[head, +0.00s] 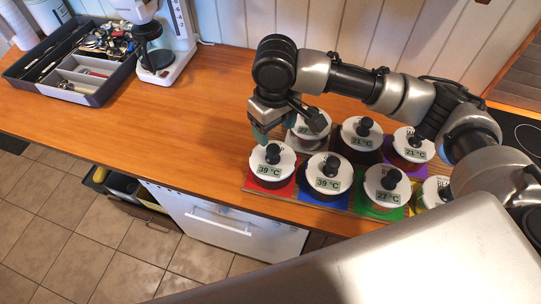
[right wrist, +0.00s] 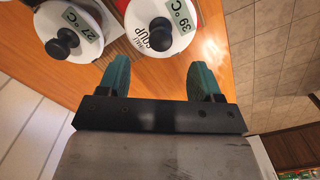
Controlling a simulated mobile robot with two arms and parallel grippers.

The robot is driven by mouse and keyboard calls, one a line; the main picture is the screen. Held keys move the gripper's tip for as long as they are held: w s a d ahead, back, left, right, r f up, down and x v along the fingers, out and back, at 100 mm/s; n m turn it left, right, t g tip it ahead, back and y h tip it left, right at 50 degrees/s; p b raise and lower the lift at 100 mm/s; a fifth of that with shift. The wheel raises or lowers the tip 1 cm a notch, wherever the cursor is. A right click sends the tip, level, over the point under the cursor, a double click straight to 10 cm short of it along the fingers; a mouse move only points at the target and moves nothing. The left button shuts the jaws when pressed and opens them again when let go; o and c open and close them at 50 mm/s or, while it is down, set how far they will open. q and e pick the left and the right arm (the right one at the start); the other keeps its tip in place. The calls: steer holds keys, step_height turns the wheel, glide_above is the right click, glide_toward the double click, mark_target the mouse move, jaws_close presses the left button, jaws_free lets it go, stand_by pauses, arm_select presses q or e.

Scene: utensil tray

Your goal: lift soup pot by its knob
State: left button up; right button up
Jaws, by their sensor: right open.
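The soup pot (head: 268,177) stands on a red patch at the left end of the front row. It has a white lid, a black knob and a 39 °C display. In the right wrist view its lid (right wrist: 143,42) reads SOUP, and its black knob shows just beyond the fingertips. My right gripper (head: 261,130) hangs just behind and left of this pot. It also shows in the right wrist view (right wrist: 160,76), with its teal fingers apart and nothing between them. The knob is not between the fingers. My left gripper is not in view.
Several similar lidded pots crowd to the right; a 27 °C pot (head: 303,136) stands just behind the soup pot. A dark utensil tray (head: 112,87) and a white coffee machine (head: 178,62) stand at the back left. The wooden counter (head: 130,135) left of the pots is clear.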

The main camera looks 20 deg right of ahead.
mark_target(273, 149)
steer(key=f, duration=0.3)
steer(key=shift+s+f, duration=0.2)
steer(key=shift+f, duration=0.2)
steer(key=f+p, duration=0.1)
steer(key=f, duration=0.1)
steer(key=f+p, duration=0.1)
steer(key=f, duration=0.1)
steer(key=shift+w+a+f, duration=0.1)
steer(key=shift+w+f, duration=0.1)
steer(key=shift+f, duration=0.7)
steer(key=c, duration=1.1)
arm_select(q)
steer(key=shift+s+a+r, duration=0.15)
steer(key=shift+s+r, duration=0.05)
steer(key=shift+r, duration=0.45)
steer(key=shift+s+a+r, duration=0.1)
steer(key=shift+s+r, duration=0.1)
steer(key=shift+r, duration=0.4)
arm_select(e)
jaws_close()
steer(key=shift+w+r, duration=0.1)
steer(key=shift+r, duration=0.05)
